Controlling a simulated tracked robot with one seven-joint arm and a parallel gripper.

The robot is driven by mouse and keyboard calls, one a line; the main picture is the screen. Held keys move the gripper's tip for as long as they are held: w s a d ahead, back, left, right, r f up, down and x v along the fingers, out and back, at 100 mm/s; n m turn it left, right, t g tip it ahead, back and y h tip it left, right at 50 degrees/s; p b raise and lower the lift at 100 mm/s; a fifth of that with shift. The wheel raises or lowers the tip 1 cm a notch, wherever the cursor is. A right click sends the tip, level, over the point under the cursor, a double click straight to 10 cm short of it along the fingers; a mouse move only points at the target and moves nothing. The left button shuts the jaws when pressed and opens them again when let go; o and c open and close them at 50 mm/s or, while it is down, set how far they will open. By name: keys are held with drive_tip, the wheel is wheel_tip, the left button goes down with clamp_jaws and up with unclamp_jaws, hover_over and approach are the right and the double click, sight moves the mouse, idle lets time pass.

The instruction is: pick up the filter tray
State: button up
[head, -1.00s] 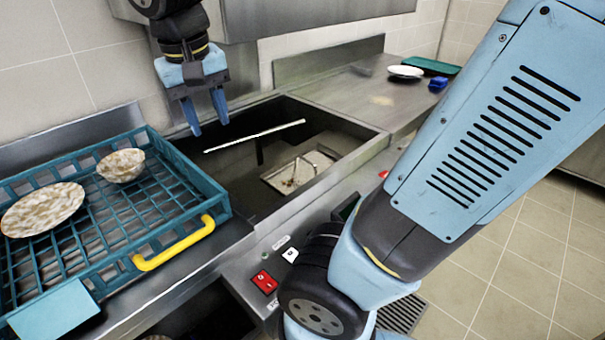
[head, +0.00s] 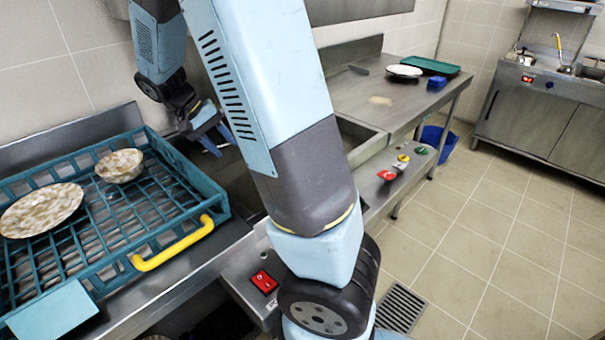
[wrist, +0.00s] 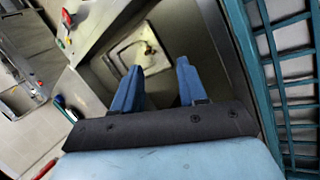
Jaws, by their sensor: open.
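The filter tray (wrist: 125,58), a light square piece with a dark loop handle, lies low inside the sink-like well in the wrist view. In the head view my arm hides it. My gripper (wrist: 158,65) is open and empty, with its two blue fingers pointing down into the well. The tray shows beyond and mostly to the left of the fingertips, apart from them as far as I can see. In the head view the gripper (head: 214,142) is over the left part of the well, partly hidden behind my arm.
A teal dish rack (head: 190,190) with a speckled bowl (head: 120,166) and plate (head: 42,209) stands left of the well, close to my gripper. The right counter (head: 375,100) holds a white plate (head: 405,71), a teal tray (head: 433,66) and a blue item (head: 436,84).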

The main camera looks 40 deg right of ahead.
drive_tip(key=w+d+f+g+h, duration=0.1)
drive_tip(key=w+d+f+h, duration=0.1)
drive_tip(key=d+f, duration=0.2)
drive_tip(key=w+d+f+g+h, duration=0.1)
drive_tip(key=d+f+h, duration=0.1)
drive_tip(key=d+f, duration=0.3)
drive_tip(key=w+d+f+m+g+h, duration=0.1)
drive_tip(key=w+d+f+h, duration=0.1)
drive_tip(key=d+f, duration=0.3)
drive_tip(key=shift+w+d+f+h, duration=0.2)
drive_tip(key=shift+d+h, duration=0.1)
drive_tip(key=shift+d, duration=0.55)
drive_tip(key=shift+w+d+f+h, duration=0.15)
drive_tip(key=shift+d+h, duration=0.15)
drive_tip(key=shift+d, duration=0.55)
drive_tip(key=shift+w+d+g, duration=0.1)
drive_tip(key=shift+d+g, duration=0.2)
drive_tip(key=shift+d, duration=0.2)
drive_tip(key=x, duration=0.8)
drive_tip(key=shift+d+f, duration=0.1)
drive_tip(key=shift+d, duration=0.3)
drive_tip(key=shift+x, duration=2.6)
drive_tip(key=shift+w, duration=0.1)
drive_tip(key=shift+a+f, duration=0.1)
clamp_jaws()
